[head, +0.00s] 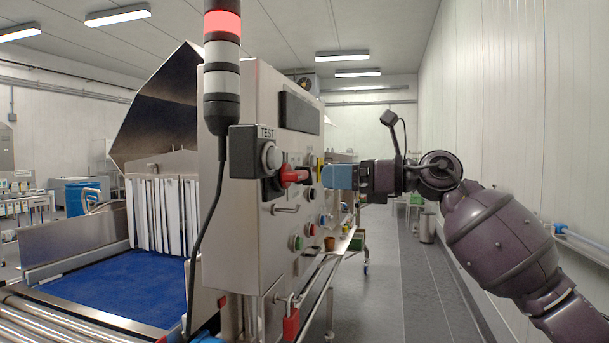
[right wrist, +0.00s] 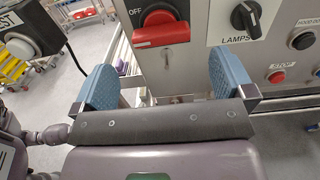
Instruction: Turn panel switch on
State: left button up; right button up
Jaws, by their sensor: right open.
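In the head view the red handle (head: 294,175) sticks out from the panel's face. My right gripper (right wrist: 166,80) is open, its two blue fingers apart with nothing between them. In the head view my right gripper (head: 326,177) is just right of the switch, pointing at the panel. The switch sits ahead of the fingers, and I see no contact. My left gripper is out of view.
A black LAMPS knob (right wrist: 246,15) and a red STOP button (right wrist: 277,77) sit right of the switch. The aisle floor (head: 380,275) at right is clear.

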aim_at(304, 172)
jog(key=x, duration=0.7)
jog(key=shift+a+f, duration=0.1)
jog(key=shift+a, duration=0.05)
jog(key=c, duration=0.8)
